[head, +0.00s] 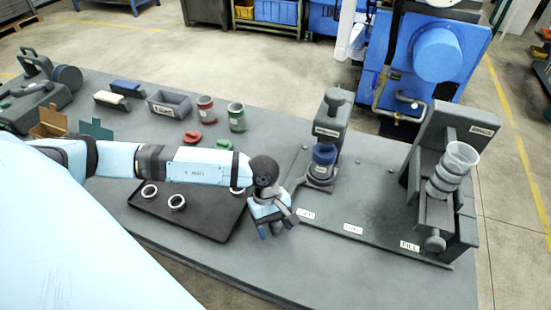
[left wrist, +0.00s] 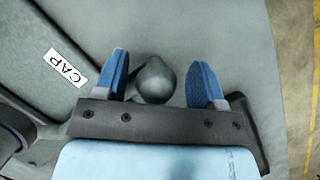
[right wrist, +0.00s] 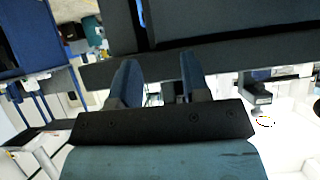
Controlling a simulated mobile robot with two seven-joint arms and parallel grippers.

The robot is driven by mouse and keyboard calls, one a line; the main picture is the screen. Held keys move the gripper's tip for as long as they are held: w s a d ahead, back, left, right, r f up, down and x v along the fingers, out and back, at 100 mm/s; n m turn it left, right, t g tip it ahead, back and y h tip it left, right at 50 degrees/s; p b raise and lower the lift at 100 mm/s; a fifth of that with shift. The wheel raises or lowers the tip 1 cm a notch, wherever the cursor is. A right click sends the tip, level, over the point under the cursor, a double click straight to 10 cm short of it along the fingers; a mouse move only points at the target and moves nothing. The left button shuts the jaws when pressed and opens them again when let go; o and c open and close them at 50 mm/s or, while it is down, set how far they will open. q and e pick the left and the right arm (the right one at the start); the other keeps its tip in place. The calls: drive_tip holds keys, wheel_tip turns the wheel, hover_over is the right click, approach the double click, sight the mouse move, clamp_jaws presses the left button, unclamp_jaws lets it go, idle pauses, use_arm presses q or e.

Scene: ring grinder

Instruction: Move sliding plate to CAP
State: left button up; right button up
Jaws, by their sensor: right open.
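The grey fixture plate (head: 340,212) carries a CAP label (head: 306,214) at its left end, a FILL label (head: 410,246) at its right end and an unclear middle label. My left gripper (head: 276,226) is low by the CAP end. In the left wrist view its blue fingers stand open on either side of a round grey knob (left wrist: 154,80), with gaps visible. The CAP label (left wrist: 65,68) lies left of them. The sliding plate itself cannot be told apart from the fixture. My right gripper (right wrist: 158,75) is open and empty, outside the head view.
A press with a blue round part (head: 324,154) stands behind the CAP label. A tall station with a clear funnel (head: 461,158) stands at the FILL end. A black tray (head: 215,226) with white rings lies left of my left gripper. Red and green cups (head: 237,116) stand behind.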

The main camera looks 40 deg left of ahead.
use_arm(q)
drive_tip(key=shift+d, duration=0.1)
drive_tip(key=b+v, duration=0.2)
drive_tip(key=v, duration=1.1)
drive_tip(key=shift+r, duration=0.35)
